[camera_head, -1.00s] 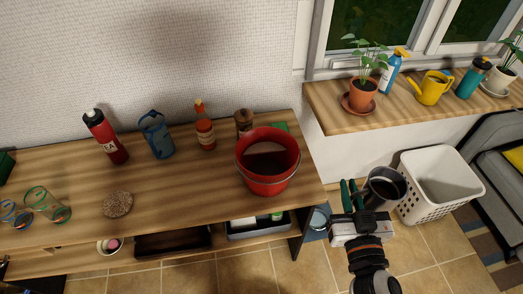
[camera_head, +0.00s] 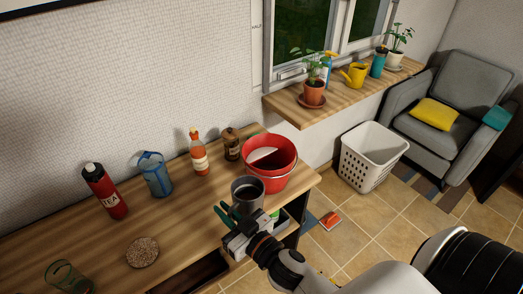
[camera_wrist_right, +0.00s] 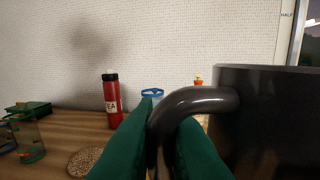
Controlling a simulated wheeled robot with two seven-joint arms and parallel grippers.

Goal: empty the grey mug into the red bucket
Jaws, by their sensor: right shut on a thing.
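The grey mug (camera_head: 248,195) is upright in my right gripper (camera_head: 226,217), in front of the red bucket (camera_head: 281,178) in the head view. In the right wrist view the mug (camera_wrist_right: 265,125) fills the right side, and the green fingers of my right gripper (camera_wrist_right: 160,145) are shut on its handle. The mug overlaps the bucket's lower left side in the picture; I cannot tell whether they touch. The bucket stands upright at the right end of the wooden table (camera_head: 195,225). The mug's contents are too dark to make out. My left gripper is out of view.
A brown bottle (camera_head: 231,144), a sauce bottle (camera_head: 199,152), a blue jug (camera_head: 155,174) and a red tea flask (camera_head: 104,191) line the table's back. A cork mat (camera_head: 142,252) lies in front. A white basket (camera_head: 371,156) stands on the floor at right.

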